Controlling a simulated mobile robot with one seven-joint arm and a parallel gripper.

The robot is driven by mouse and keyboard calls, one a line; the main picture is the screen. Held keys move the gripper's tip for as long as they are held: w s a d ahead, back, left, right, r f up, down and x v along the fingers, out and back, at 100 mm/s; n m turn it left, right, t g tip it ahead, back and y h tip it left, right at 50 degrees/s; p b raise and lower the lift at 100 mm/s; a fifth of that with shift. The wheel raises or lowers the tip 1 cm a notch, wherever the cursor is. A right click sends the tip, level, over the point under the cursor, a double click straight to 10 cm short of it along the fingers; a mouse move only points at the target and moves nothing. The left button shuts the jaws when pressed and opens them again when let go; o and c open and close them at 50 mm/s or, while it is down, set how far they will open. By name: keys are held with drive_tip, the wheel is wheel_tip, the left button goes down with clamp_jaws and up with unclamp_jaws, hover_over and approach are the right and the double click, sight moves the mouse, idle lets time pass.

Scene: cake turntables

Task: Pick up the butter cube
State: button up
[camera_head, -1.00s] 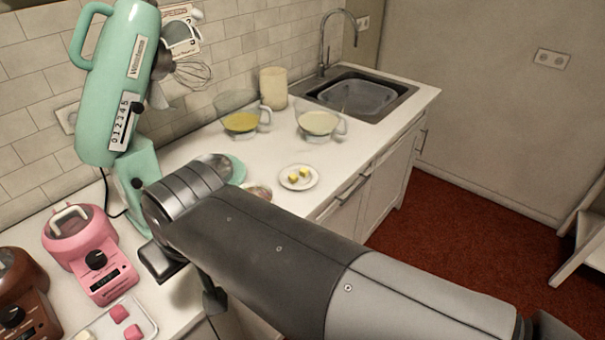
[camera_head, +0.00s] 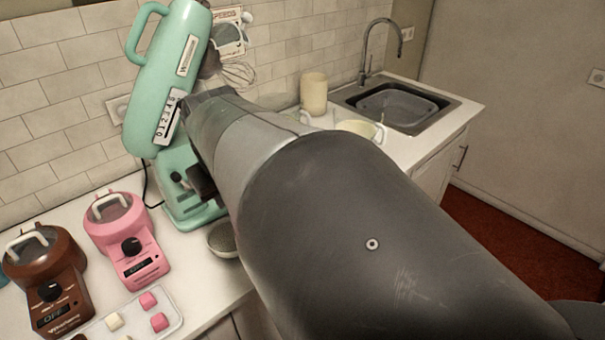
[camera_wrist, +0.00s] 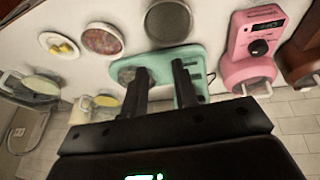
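Yellow butter cubes (camera_wrist: 66,48) lie on a small white plate (camera_wrist: 45,38) at the upper left of the wrist view. In the head view now, my arm hides the plate and the butter. My gripper (camera_wrist: 160,78) shows in the wrist view with its two dark fingers apart and nothing between them. It is over the green mixer's base (camera_wrist: 155,62), to the right of the butter plate. In the head view my arm covers the middle of the counter, and the fingertips are not clearly visible.
The green mixer (camera_head: 165,85) stands close beside my arm. Pink (camera_head: 127,240) and brown (camera_head: 47,285) machines stand at the left, near a tray with pink and white cubes (camera_head: 157,322). A bowl of reddish contents (camera_wrist: 103,40) and a grey bowl (camera_wrist: 168,22) are near the plate.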

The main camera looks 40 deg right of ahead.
drive_tip(key=w+d+f+m+g, duration=0.1)
drive_tip(key=w+d+f, duration=0.15)
drive_tip(key=d, duration=0.85)
drive_tip(key=w+d+f+g, duration=0.15)
drive_tip(key=w+d, duration=0.25)
drive_tip(key=d, duration=0.6)
drive_tip(key=shift+m+y, duration=0.3)
drive_tip(key=shift+y, duration=0.4)
drive_tip(key=d+f, duration=0.3)
drive_tip(key=d, duration=0.1)
drive_tip(key=d+f, duration=0.3)
drive_tip(key=d, duration=0.1)
drive_tip(key=s+d+f, duration=0.1)
drive_tip(key=d+f, duration=0.3)
drive_tip(key=d, duration=0.1)
drive_tip(key=shift+w+d+f, duration=0.1)
drive_tip(key=shift+w+f, duration=0.05)
drive_tip(key=shift+f, duration=1.4)
drive_tip(key=shift+w+d+f, duration=0.1)
drive_tip(key=shift+f, duration=1.4)
clamp_jaws()
